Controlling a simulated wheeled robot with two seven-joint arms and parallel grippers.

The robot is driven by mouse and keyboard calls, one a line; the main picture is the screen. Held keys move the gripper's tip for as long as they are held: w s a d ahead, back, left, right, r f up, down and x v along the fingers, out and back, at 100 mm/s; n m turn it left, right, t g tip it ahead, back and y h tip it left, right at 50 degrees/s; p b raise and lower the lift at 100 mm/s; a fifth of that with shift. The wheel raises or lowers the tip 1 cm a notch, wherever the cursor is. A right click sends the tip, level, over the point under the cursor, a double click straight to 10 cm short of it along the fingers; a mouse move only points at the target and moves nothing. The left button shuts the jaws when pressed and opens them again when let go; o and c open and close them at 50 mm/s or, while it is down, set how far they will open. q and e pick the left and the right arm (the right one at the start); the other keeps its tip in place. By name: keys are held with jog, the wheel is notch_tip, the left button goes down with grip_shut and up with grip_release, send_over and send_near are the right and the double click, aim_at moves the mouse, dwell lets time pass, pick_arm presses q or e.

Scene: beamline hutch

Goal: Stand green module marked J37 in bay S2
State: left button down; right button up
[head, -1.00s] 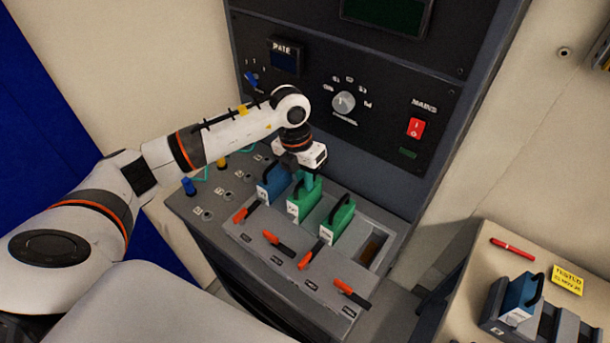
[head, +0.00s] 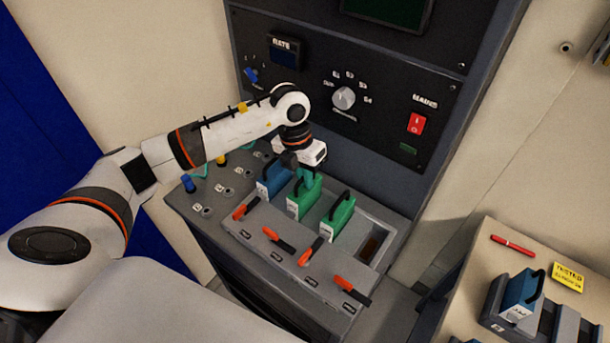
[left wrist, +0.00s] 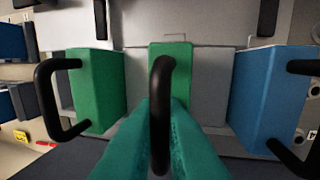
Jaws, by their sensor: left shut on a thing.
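A green module (head: 302,202) stands upright in the second bay from the left of the grey console. My left gripper (head: 308,171) is above it, its teal fingers shut on the black handle (left wrist: 160,110). The module also shows at the centre of the left wrist view (left wrist: 196,85). Its front label is too small to read, and I cannot tell whether it is fully seated. Another green module (head: 339,220) stands in the third bay, and a blue module (head: 273,181) in the first. My right gripper is out of view.
The fourth bay (head: 372,244) is empty. Orange levers line the bays' front; the first (head: 246,208) and third (head: 311,252) angle toward their modules, the second (head: 279,240) and fourth (head: 352,290) lie crosswise. A side table (head: 460,305) at right holds a rack with a blue module (head: 522,297).

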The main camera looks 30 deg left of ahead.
pick_arm(q)
jog(key=shift+f+b, duration=0.3)
jog(key=shift+f, duration=0.05)
dwell(0.3)
jog(key=c, duration=1.4)
grip_release()
jog(key=shift+c, duration=0.2)
notch_tip(320, 180, up, 12)
jog(key=a+b, duration=0.2)
jog(key=b, duration=0.1)
jog(key=shift+a+b, duration=0.2)
jog(key=shift+b, duration=0.15)
jog(key=shift+f, duration=0.1)
